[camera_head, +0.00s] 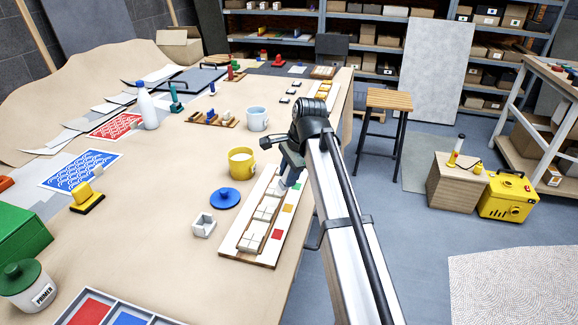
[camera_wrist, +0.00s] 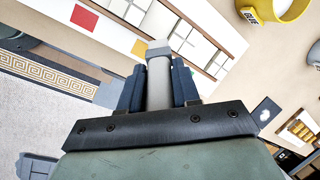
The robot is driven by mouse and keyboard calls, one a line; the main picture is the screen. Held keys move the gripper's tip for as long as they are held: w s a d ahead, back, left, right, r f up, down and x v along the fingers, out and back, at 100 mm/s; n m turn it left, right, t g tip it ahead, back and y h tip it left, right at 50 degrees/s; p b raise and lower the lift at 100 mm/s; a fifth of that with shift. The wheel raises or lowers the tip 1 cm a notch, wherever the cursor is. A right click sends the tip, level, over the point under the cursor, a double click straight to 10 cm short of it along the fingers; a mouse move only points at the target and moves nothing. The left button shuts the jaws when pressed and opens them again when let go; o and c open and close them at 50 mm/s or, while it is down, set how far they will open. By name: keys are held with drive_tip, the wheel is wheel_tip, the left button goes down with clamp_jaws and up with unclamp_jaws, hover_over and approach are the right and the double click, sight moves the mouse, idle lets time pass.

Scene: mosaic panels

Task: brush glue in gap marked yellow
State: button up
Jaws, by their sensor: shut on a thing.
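My gripper (camera_head: 290,162) is over the far part of the mosaic panel (camera_head: 228,248). In the wrist view its two dark fingers (camera_wrist: 158,80) are shut on a pale grey brush (camera_wrist: 159,92), which points at the panel. The brush tip overlaps the panel near the yellow mark (camera_wrist: 139,47); whether it touches cannot be told. The panel has white tiles (camera_head: 250,238) in groups with gaps between them. Red (camera_head: 277,234), yellow (camera_head: 287,208) and green (camera_head: 296,186) marks lie along its right side. The yellow glue pot (camera_head: 242,163) stands open left of my gripper.
A blue lid (camera_head: 225,198) and a small white open box (camera_head: 203,226) lie left of the panel. A white cup (camera_head: 257,118) stands beyond the glue pot. The table's right edge runs close beside the panel. A stool (camera_head: 389,101) stands past that edge.

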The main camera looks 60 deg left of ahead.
sight(282, 181)
drive_tip(key=shift+f, duration=0.85)
drive_tip(key=shift+d+x, duration=0.2)
drive_tip(key=shift+x, duration=0.75)
drive_tip(key=shift+s+a, duration=0.6)
drive_tip(key=shift+a, duration=0.05)
drive_tip(key=shift+s+a, duration=1.55)
drive_tip(key=shift+a, duration=0.05)
drive_tip(key=shift+w+d+f, duration=0.15)
drive_tip(key=shift+w+d, duration=2)
drive_tip(key=shift+d, duration=0.15)
clamp_jaws()
drive_tip(key=shift+s+d, duration=0.1)
drive_tip(key=shift+d, duration=0.25)
drive_tip(key=shift+s+d, duration=0.25)
drive_tip(key=shift+s, duration=0.05)
drive_tip(key=shift+s+a+r, duration=0.2)
drive_tip(key=shift+s+a, duration=0.35)
drive_tip(key=shift+a, duration=0.15)
drive_tip(key=shift+s+a+f, duration=0.15)
drive_tip(key=shift+s+a, duration=1.45)
drive_tip(key=shift+d, duration=0.1)
drive_tip(key=shift+w+d+f, duration=0.1)
drive_tip(key=shift+w+d, duration=2.1)
drive_tip(key=shift+a+r, duration=0.15)
drive_tip(key=shift+r, duration=4.05)
